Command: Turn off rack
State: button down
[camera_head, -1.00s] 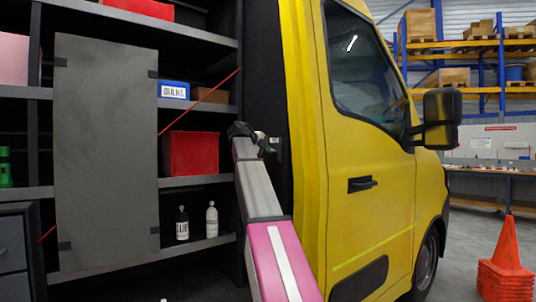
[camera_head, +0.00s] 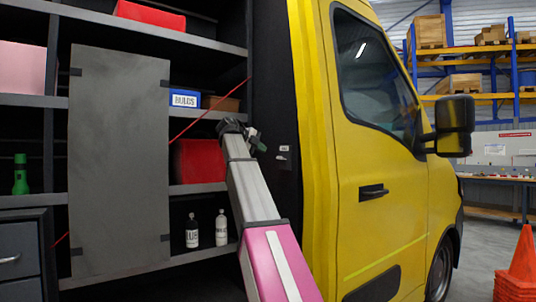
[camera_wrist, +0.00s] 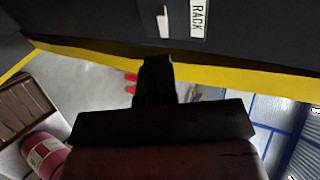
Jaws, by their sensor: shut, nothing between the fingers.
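The rack switch (camera_head: 281,157) is a small pale lever under a white label (camera_head: 284,148) on the dark pillar between the shelves and the yellow cab. In the wrist view the pale lever (camera_wrist: 163,25) stands beside the label reading RACK (camera_wrist: 199,18) on a dark panel. I cannot tell whether it is set on or off. My gripper (camera_head: 257,143) is just left of the switch in the head view, apart from it in the picture. In the wrist view my gripper (camera_wrist: 157,62) is shut and empty, its dark fingers pointing toward the panel below the lever.
Left of my arm are van shelves with a grey panel (camera_head: 120,150), a red bin (camera_head: 200,161), a blue BULBS box (camera_head: 185,98) and two bottles (camera_head: 221,228). The yellow cab door (camera_head: 375,150) is at right. Orange cones (camera_head: 518,268) stand on the floor.

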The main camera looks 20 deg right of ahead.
aim_at(282, 163)
jog(key=shift+s+a+r, duration=0.1)
jog(key=shift+a+r, duration=0.1)
jog(key=shift+a, duration=0.15)
jog(key=shift+a, duration=0.1)
jog(key=a, duration=0.1)
jog(key=s+a, duration=0.1)
jog(key=shift+s+a+r, duration=0.1)
jog(key=shift+s+a, duration=0.2)
jog(key=shift+a, duration=0.1)
jog(key=x, duration=1.4)
